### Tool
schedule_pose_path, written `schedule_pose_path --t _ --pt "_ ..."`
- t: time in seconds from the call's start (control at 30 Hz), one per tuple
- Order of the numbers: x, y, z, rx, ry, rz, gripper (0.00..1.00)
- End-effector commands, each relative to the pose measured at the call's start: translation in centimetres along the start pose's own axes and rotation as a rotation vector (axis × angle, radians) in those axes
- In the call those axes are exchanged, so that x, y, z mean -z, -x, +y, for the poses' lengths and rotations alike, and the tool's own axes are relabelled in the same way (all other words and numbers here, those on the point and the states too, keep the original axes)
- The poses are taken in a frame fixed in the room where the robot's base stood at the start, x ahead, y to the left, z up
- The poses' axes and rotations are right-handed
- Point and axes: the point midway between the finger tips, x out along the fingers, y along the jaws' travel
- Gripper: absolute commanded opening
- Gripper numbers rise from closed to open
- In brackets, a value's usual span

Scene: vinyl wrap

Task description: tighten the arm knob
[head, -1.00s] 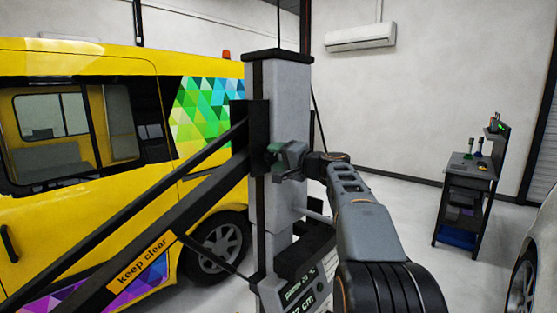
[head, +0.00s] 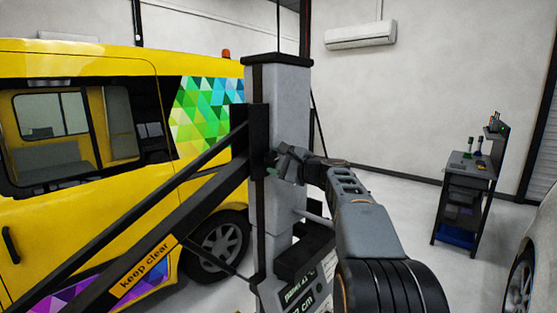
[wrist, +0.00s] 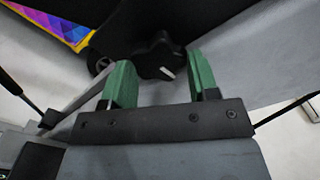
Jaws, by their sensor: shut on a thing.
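The arm knob (wrist: 152,57) is a black lobed knob with a short white mark, seen in the wrist view. My gripper (wrist: 159,62) has two green fingers, one on either side of the knob, and is shut on it. In the head view my gripper (head: 273,166) is at the black bracket on the grey column and is tilted. The knob is hard to make out there, dark and mostly hidden by the gripper.
The grey column (head: 292,95) carries a black slanting arm (head: 190,215) labelled "keep clear". A yellow van (head: 80,100) stands behind it at the left. A dark tool cart (head: 465,190) stands at the right. Open floor lies between column and cart.

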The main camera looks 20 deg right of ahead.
Motion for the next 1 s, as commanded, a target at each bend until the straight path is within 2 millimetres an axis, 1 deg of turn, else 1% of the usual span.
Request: schedule_pose_path --t 0.1,0.33,0.87,0.9,1.0 --pt "0.05 -0.02 0.12 -0.004 -0.056 0.001 0.31" --pt "0.08 -0.02 0.19 -0.004 -0.118 0.001 0.31" --pt "0.13 -0.03 0.26 -0.004 -0.138 0.001 0.31" --pt "0.13 -0.03 0.26 -0.004 -0.137 0.001 0.58" --pt "0.12 -0.03 0.22 -0.003 -0.136 0.001 0.67"
